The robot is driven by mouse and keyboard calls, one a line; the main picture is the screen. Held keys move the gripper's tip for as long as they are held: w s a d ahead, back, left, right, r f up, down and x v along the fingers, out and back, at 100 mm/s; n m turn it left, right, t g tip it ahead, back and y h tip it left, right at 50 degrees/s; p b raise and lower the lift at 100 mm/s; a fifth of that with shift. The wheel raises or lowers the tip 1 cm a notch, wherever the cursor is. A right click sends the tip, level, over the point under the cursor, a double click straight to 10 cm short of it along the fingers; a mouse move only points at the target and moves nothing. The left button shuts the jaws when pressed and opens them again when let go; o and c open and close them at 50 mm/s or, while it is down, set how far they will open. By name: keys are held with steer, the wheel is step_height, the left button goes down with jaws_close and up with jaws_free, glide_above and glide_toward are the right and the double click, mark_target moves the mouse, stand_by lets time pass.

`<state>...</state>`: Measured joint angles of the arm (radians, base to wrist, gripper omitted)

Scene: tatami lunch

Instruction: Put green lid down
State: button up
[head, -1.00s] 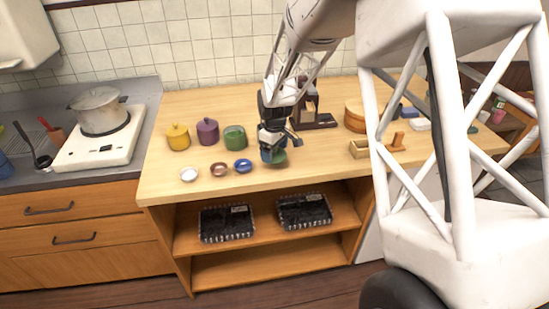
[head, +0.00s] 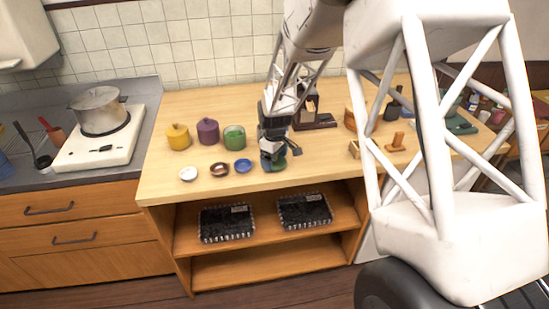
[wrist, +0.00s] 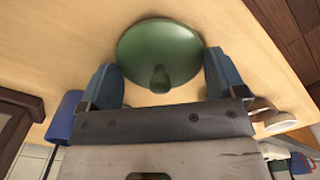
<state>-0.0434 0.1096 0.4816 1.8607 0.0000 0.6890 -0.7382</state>
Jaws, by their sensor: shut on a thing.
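The green lid (wrist: 158,50), a round dome with a small knob, sits between the two blue fingers of my gripper (wrist: 162,85) in the wrist view. My gripper is shut on it. In the head view the lid (head: 280,165) shows partly behind my gripper (head: 272,160), low over the wooden counter near its front edge. I cannot tell whether it touches the counter. The green pot (head: 234,138) stands uncovered to the left of my gripper.
A yellow pot (head: 178,137) and a purple pot (head: 208,131) stand left of the green pot. White (head: 188,174), brown (head: 220,170) and blue (head: 243,166) small dishes line the front. A dark wooden stand (head: 315,120) is behind right. Bare counter lies behind the pots.

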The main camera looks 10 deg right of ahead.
steer(key=shift+f, duration=0.15)
steer(key=o, duration=0.6)
steer(key=shift+o, duration=0.2)
step_height(320, 180, up, 12)
stand_by(0.4)
steer(key=shift+r, duration=0.2)
stand_by(0.3)
